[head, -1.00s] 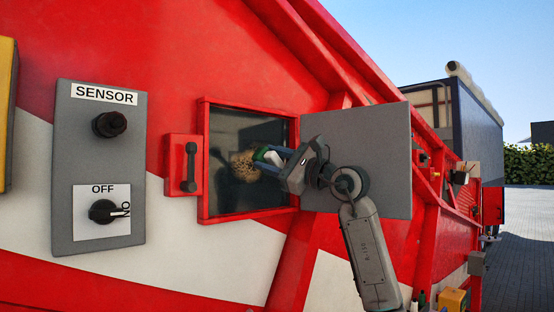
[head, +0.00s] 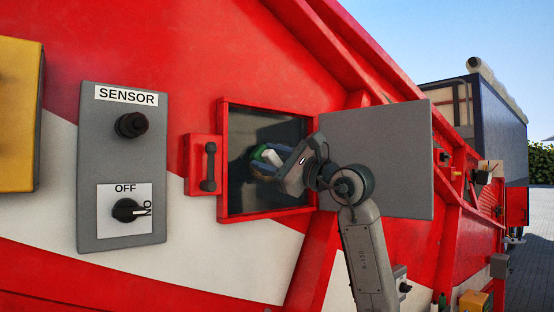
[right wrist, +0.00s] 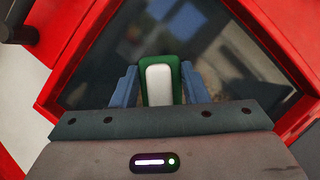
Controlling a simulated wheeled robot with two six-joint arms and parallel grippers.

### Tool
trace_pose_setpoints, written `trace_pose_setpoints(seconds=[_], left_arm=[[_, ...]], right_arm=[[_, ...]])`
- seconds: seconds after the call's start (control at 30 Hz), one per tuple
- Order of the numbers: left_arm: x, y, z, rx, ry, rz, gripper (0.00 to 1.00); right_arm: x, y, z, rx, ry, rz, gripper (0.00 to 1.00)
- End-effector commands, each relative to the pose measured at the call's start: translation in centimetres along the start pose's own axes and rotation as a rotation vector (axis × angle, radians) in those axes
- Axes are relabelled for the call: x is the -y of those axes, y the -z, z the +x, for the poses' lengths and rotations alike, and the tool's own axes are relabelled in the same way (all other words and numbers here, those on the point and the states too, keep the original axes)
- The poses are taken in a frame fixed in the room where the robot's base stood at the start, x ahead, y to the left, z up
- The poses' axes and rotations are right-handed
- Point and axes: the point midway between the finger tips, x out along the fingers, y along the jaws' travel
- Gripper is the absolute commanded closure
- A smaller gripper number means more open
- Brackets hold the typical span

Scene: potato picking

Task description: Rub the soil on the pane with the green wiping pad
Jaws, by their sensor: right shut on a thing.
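The dark glass pane (head: 246,196) sits in a red frame on the machine's side; it also fills much of the right wrist view (right wrist: 105,65). My right gripper (head: 264,165) is shut on the green wiping pad (head: 258,151), which has a white grip block. In the right wrist view the pad (right wrist: 146,98) stands between the two blue fingers (right wrist: 158,92), in front of the pane. I cannot tell for certain whether it touches the glass. No clear brown soil patch shows on the visible glass; the area behind the pad is hidden. My left gripper is out of view.
A grey flap (head: 390,160) stands open right of the pane, behind my right arm. A red latch with a dark handle (head: 209,166) is at the left of the frame. Farther left is a grey SENSOR panel (head: 98,150) with a knob and an ON/OFF switch.

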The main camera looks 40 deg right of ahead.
Motion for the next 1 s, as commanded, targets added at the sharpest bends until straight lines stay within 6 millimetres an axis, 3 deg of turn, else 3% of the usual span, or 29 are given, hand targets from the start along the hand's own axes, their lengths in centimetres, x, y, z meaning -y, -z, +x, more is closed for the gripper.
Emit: trace_pose_setpoints(seconds=[0.47, 1.0], left_arm=[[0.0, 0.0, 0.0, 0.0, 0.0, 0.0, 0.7], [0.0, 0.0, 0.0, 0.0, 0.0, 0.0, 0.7]], right_arm=[[-2.1, -2.0, 0.7, 0.002, -0.001, 0.001, 0.78], [-0.6, -3.0, 1.0, -0.001, 0.0, -0.001, 0.78]])
